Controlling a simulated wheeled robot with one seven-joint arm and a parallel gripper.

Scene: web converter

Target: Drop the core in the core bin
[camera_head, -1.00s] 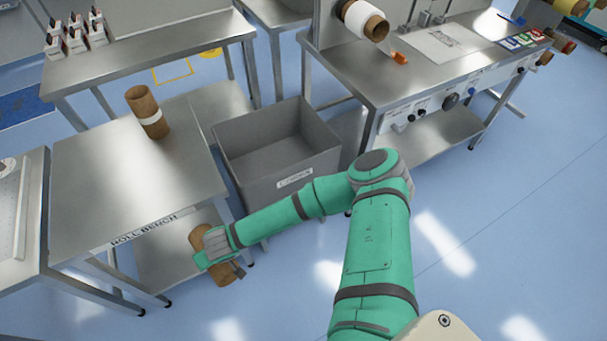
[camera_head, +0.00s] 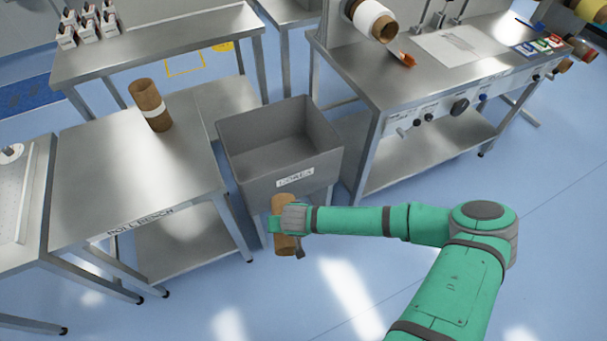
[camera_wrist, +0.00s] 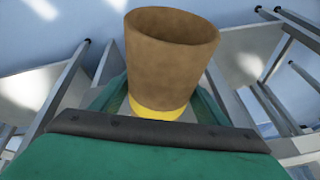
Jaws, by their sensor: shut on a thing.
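A brown cardboard core (camera_head: 284,208) is held in my gripper (camera_head: 283,219), roughly upright, in front of the core bin. In the wrist view the core (camera_wrist: 170,60) stands between the fingers, its open top end showing, with a yellow band low on it. The core bin (camera_head: 262,181) is a grey open-topped tub on legs with a label reading "CORES" on its front. Its visible inside looks empty, though part of its floor is hidden. The core is apart from the bin's opening, lower and nearer the camera.
The roll bench (camera_head: 95,190) stands left of the bin, with another brown core (camera_head: 147,97) with a white band upright on it. A steel machine table (camera_head: 440,75) with a white roll (camera_head: 371,19) and knobs stands to the right. Open blue floor (camera_head: 400,280) lies in front.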

